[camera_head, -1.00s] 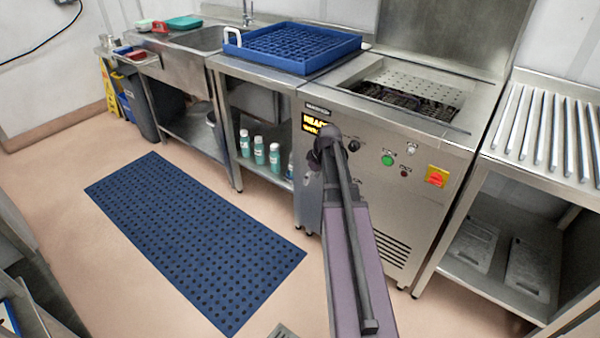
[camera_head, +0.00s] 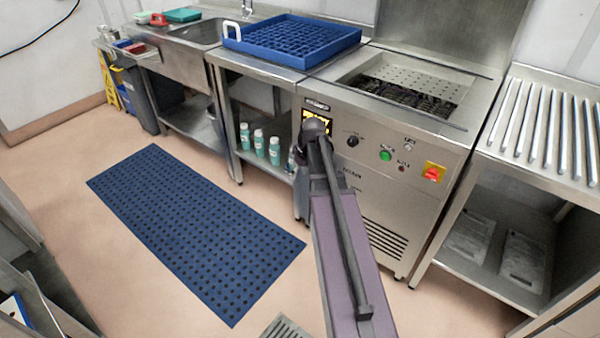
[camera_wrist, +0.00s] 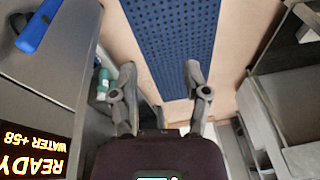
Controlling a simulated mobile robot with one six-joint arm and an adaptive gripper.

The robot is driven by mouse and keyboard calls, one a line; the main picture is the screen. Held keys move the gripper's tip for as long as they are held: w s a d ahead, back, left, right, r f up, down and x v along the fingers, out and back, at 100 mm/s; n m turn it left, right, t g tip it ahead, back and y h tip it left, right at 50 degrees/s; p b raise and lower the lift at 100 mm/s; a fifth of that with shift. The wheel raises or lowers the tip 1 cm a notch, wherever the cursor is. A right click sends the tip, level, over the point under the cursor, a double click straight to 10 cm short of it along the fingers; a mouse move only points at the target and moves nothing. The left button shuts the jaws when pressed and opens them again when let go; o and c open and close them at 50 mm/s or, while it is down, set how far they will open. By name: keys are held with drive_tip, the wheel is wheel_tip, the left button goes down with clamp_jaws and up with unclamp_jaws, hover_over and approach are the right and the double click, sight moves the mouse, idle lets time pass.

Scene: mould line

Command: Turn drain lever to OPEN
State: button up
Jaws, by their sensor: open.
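The steel machine (camera_head: 385,195) stands at the right of centre in the head view. Small lettering that looks like a drain label shows on its front, just right of my arm. I cannot make out the drain lever in either view; my arm covers part of the panel there. In the wrist view my gripper (camera_wrist: 160,75) is open and empty, its two fingers well apart, with the floor mat behind them. The machine's lit display (camera_wrist: 35,150) reads READY, WATER +58, at the lower left of that view. My gripper is mostly hidden behind my arm in the head view.
A blue rack (camera_head: 292,46) sits on the counter, with several bottles (camera_head: 259,143) on the shelf below. A black knob (camera_head: 352,141), green button (camera_head: 386,155) and red switch (camera_head: 433,173) are on the panel. A blue mat (camera_head: 195,230) lies on open floor.

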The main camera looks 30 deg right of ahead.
drive_tip(key=shift+s+a, duration=0.15)
drive_tip(key=shift+a, duration=0.25)
clamp_jaws()
drive_tip(key=s+a+m+g, duration=0.1)
drive_tip(key=s+a, duration=0.4)
drive_tip(key=a, duration=0.6)
drive_tip(key=s+a+m+g+h, duration=0.1)
drive_tip(key=s+a, duration=0.5)
drive_tip(key=a, duration=0.5)
drive_tip(key=shift+a+f+m+h, duration=0.15)
drive_tip(key=shift+f+m+h, duration=0.15)
drive_tip(key=shift+m, duration=0.1)
